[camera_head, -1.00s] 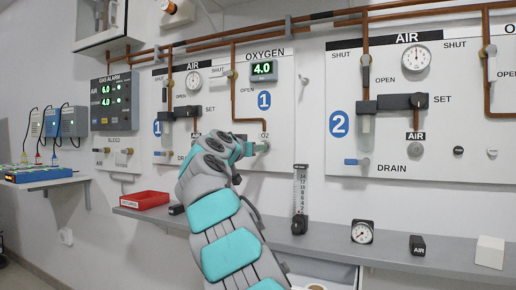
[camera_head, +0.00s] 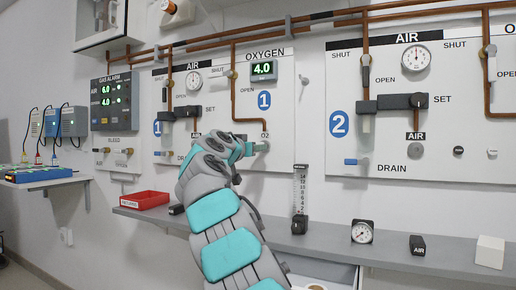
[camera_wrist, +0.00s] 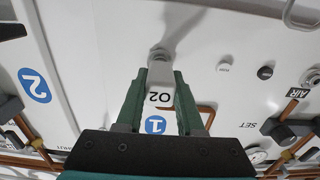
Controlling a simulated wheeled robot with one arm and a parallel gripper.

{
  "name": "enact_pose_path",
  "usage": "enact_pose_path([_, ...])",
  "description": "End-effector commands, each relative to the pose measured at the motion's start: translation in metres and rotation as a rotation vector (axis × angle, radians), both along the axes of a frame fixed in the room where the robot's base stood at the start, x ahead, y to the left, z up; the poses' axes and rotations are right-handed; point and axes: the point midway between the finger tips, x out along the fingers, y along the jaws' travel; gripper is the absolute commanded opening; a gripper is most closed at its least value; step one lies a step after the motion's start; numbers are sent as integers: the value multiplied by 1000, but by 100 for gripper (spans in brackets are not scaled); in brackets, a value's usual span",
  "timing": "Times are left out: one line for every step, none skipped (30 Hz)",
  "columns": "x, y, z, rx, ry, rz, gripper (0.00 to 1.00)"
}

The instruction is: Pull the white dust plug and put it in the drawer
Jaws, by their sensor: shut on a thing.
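My gripper (camera_head: 250,148) is at the wall panel, at the outlet under the O2 label. In the wrist view my gripper (camera_wrist: 160,85) has its two green fingers shut on a pale, blocky piece, which I take to be the white dust plug (camera_wrist: 160,72). It is against the panel, and the pale piece also shows at the fingertips in the head view (camera_head: 262,146). I cannot tell how far it sits in the outlet. The drawer (camera_head: 325,270) is below the grey shelf, partly in view at the bottom edge and partly behind my arm.
The grey shelf (camera_head: 390,255) runs under the panels. It carries a red tray (camera_head: 145,200), a flow tube (camera_head: 299,205), a round gauge (camera_head: 362,232), a black AIR block (camera_head: 417,245) and a white block (camera_head: 490,252). Valves and copper pipes (camera_head: 233,90) stick out from the panels.

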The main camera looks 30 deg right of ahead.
Motion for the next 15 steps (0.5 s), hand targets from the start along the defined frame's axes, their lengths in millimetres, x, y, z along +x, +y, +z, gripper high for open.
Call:
enact_pose_path([0,0,0,1,1,0,0])
enact_pose_path([0,0,0,0,0,0,0])
enact_pose_path([0,1,-1,0,0,0,0])
enact_pose_path([-1,1,-1,0,0,0,0])
enact_pose_path([-1,1,-1,0,0,0,0])
enact_pose_path([-1,2,-1,0,0,0,0])
enact_pose_path([-2,2,-1,0,0,0,0])
enact_pose_path([-2,2,-1,0,0,0,0])
enact_pose_path([-2,3,-1,0,0,0,0])
enact_pose_path([-2,3,-1,0,0,0,0])
enact_pose_path([-2,4,-1,0,0,0,0])
enact_pose_path([-3,4,-1,0,0,0,0])
enact_pose_path([-3,4,-1,0,0,0,0])
enact_pose_path([-3,5,-1,0,0,0,0])
enact_pose_path([-4,5,-1,0,0,0,0])
